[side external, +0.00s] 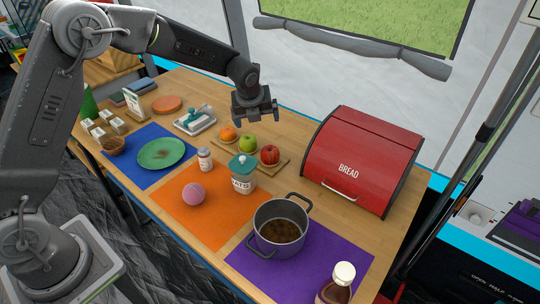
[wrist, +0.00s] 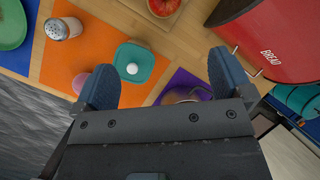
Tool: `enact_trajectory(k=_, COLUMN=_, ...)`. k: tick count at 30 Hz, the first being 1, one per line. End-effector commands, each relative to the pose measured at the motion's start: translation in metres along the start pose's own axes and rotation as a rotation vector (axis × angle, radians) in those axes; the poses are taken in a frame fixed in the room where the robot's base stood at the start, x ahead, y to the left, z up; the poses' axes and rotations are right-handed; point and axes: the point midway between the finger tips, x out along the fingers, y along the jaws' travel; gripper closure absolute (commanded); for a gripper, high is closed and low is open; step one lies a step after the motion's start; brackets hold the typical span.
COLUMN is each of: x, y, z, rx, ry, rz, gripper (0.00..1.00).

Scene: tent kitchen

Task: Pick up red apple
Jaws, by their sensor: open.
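The red apple (side external: 269,154) sits at the right end of a wooden board (side external: 284,165), beside a green apple (side external: 248,144) and an orange (side external: 228,133). In the wrist view the red apple (wrist: 163,7) shows at the top edge, partly cut off. My gripper (side external: 258,112) is above the table, higher than the fruit and apart from it. In the wrist view the two blue fingers of my gripper (wrist: 160,82) are spread wide with nothing held between them.
A red bread box (side external: 366,160) stands right of the board. In front are a canister with a teal lid (side external: 242,175), a shaker (side external: 205,159), a pot (side external: 281,225) and a pink ball (side external: 193,194). A butter dish (side external: 195,120) and green plate (side external: 161,153) are further left.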

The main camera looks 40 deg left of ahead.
Motion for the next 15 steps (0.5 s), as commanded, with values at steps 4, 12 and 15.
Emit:
enact_trajectory(k=4, x=0.051, y=-0.007, z=-0.003, rx=0.247, ry=0.007, rz=0.014, gripper=0.02)
enact_trajectory(k=12, x=0.089, y=-0.009, z=-0.006, rx=0.380, ry=0.010, rz=0.019, gripper=0.02)
enact_trajectory(k=15, x=0.108, y=-0.008, z=-0.006, rx=0.378, ry=0.010, rz=0.019, gripper=0.02)
